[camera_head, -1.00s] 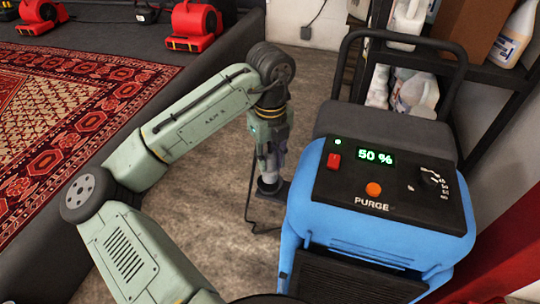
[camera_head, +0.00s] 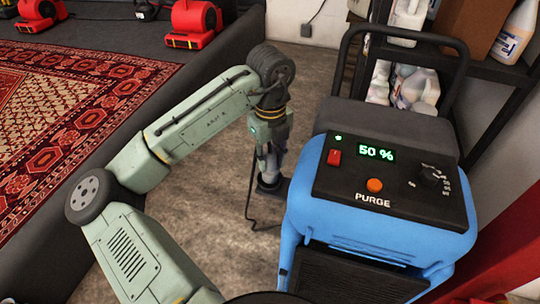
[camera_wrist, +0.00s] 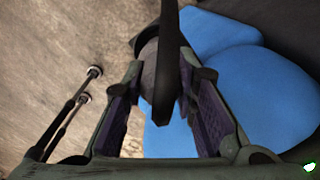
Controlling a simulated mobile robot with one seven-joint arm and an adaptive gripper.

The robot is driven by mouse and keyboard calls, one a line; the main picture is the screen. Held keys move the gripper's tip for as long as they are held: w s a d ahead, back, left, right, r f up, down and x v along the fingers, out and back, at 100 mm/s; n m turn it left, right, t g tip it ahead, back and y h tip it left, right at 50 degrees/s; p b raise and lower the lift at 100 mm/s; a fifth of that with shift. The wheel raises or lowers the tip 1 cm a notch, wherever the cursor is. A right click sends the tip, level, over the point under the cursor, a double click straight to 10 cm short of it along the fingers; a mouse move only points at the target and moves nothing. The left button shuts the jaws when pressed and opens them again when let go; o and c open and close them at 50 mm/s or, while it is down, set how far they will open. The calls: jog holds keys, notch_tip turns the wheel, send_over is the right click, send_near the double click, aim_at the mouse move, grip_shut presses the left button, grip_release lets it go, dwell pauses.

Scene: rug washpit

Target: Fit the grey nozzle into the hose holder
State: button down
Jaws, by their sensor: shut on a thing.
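My gripper (camera_head: 268,170) points down beside the blue machine's left side and is shut on the grey nozzle. In the wrist view the grey nozzle (camera_wrist: 149,66) sits between the two fingers of my gripper (camera_wrist: 160,92); the black hose (camera_wrist: 170,42) crosses in front and hides part of it. The dark hose holder (camera_head: 272,188) is low at the machine's left side, directly under my gripper. The nozzle's lower end is at the holder; I cannot tell how deep it sits. The hose (camera_head: 249,205) also loops down to the left in the head view.
The blue machine (camera_head: 375,235) with its "50 %" display stands close on the right. A black rack (camera_head: 480,75) with bottles is behind it. A patterned rug (camera_head: 75,110) lies in the dark-edged pit at left. Concrete floor (camera_head: 190,230) is free between them.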

jog(key=shift+f+b, duration=0.55)
jog(key=shift+f, duration=0.55)
jog(key=c, duration=1.2)
grip_release()
notch_tip(320, 180, up, 12)
jog(key=shift+r, duration=0.1)
